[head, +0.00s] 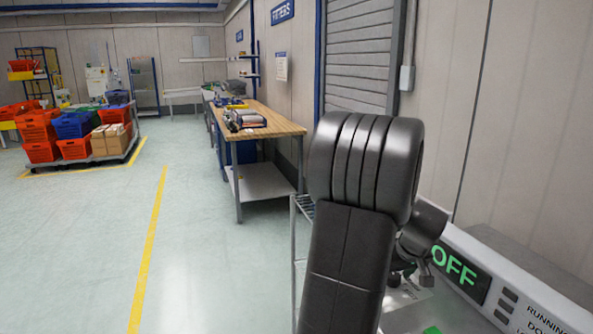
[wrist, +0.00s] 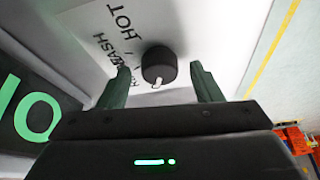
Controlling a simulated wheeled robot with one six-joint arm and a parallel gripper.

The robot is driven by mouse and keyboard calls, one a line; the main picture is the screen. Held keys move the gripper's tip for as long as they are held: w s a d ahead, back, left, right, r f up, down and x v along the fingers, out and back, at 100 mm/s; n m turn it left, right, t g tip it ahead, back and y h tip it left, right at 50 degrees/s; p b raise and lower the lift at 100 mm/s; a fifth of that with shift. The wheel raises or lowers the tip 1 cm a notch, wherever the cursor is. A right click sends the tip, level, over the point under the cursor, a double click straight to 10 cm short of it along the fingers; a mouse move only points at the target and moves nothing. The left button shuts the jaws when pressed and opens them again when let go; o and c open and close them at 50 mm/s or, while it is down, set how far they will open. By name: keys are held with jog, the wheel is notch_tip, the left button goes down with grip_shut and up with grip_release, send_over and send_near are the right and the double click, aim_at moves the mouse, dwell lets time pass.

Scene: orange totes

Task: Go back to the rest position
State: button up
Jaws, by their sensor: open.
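My gripper (wrist: 158,85) shows in the wrist view with its two dark green fingers spread apart. Between and beyond the fingertips is a round black knob (wrist: 158,64) with a white pointer mark, on a white panel lettered HOT and WASH. Nothing shows gripped between the fingers, and I cannot tell whether they touch the knob. In the head view my dark arm hides much of the machine, and my gripper is mostly hidden behind it. The white machine panel (head: 531,300) carries a display (head: 458,270) reading OFF in green.
A wire-frame rack (head: 296,230) stands left of my arm. A wooden workbench (head: 265,122) with items on it runs along the wall. Orange and blue totes (head: 73,124) sit stacked at the far left. The floor (head: 200,250) with a yellow line is clear on the left.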

jog(key=shift+a+m+h+p, duration=0.1)
jog(key=shift+m+h+p, duration=0.65)
jog(key=shift+m, duration=0.95)
jog(key=shift+a+m+h, duration=0.1)
jog(key=shift+m+h, duration=0.45)
jog(key=shift+m, duration=1.05)
jog(key=shift+w+a+m+g+h+b, duration=0.1)
jog(key=shift+m+g+h+b, duration=0.35)
jog(key=shift+m, duration=0.85)
jog(key=shift+m+g+h+b, duration=0.3)
jog(key=shift+m+b, duration=0.25)
jog(key=shift+m, duration=0.75)
jog(key=shift+m+g+h, duration=0.45)
jog(key=shift+m, duration=0.95)
